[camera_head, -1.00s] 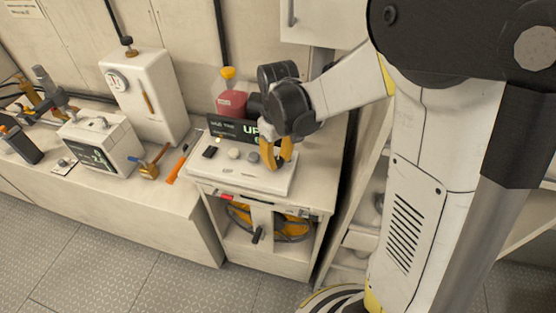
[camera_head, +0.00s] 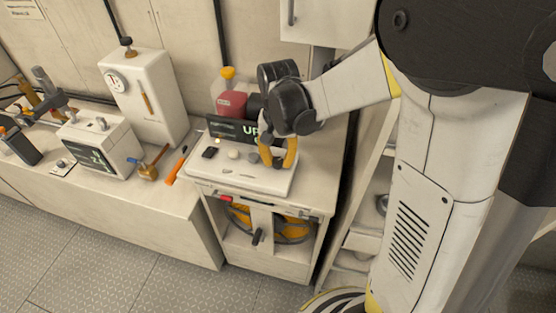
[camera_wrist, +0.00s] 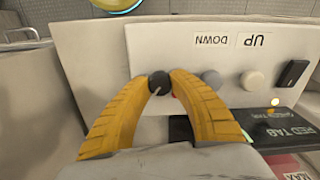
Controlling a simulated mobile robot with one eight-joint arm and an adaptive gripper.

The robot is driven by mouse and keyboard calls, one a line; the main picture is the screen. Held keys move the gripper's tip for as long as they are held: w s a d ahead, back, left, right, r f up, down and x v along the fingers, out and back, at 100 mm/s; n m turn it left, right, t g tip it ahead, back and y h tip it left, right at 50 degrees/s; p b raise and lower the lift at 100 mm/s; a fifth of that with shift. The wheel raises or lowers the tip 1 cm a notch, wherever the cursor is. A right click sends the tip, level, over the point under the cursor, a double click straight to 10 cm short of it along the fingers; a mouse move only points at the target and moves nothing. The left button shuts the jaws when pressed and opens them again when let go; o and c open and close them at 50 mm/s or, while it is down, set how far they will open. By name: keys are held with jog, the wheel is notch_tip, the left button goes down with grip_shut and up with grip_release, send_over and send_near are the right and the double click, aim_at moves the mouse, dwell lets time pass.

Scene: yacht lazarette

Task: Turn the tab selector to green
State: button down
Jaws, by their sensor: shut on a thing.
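My gripper (camera_wrist: 160,78) has its yellow fingers shut on a small round dark knob (camera_wrist: 159,84) at one end of a white control panel (camera_wrist: 155,40). A pale mark shows on the knob, but which setting it points to cannot be told. I take this knob for the tab selector. In the camera_head view my gripper (camera_head: 278,164) reaches down to the right end of the panel and hides the knob. A dark display (camera_wrist: 290,126) beside the panel reads "RED TAB", upside down in the wrist view, with small green lettering near it.
Along the same panel are a grey button (camera_wrist: 211,78), a whitish button (camera_wrist: 253,80) and a black switch (camera_wrist: 293,73), near UP and DOWN labels. A red container (camera_head: 232,103) stands behind. An orange-handled tool (camera_head: 176,166) lies on the bench to the left.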

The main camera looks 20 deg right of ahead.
aim_at(278, 160)
jog(key=shift+m, duration=0.5)
jog(key=c, duration=1.1)
grip_release()
notch_tip(278, 160, up, 12)
